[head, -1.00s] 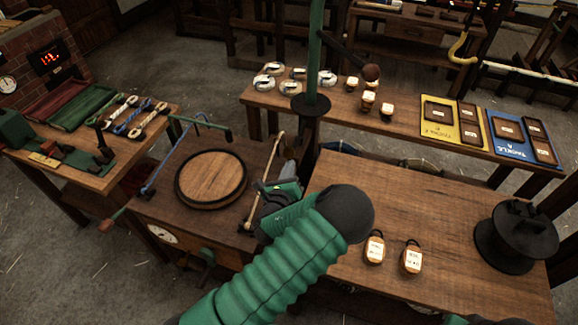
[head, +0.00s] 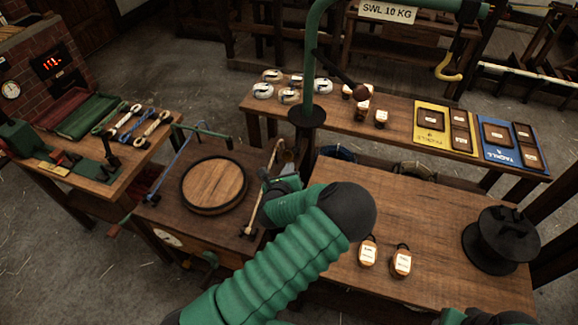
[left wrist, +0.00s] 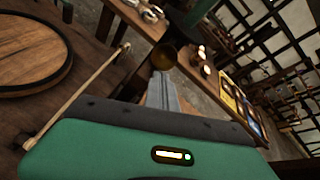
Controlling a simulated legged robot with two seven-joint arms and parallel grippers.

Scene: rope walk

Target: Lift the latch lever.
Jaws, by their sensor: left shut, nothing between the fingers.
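A dark lever with a brown ball knob (head: 357,90) slants down to the right from the green post (head: 310,70); it appears to be the latch lever. My left gripper (head: 286,162) is low at the near side of the post's foot, below the knob and apart from it. Its grey fingers are shut and empty. In the left wrist view the fingers (left wrist: 163,93) point toward a dark part with a brownish round end, and I cannot tell whether that is the knob. My green left forearm hides part of the bench. My right gripper is not in view.
A round wooden disc (head: 214,183) with a dark rim lies left of the gripper, with a pale rod (head: 262,190) between them. Two tagged blocks and a black spool (head: 500,240) stand on the right bench. A sign (head: 388,12) hangs from the post's arm.

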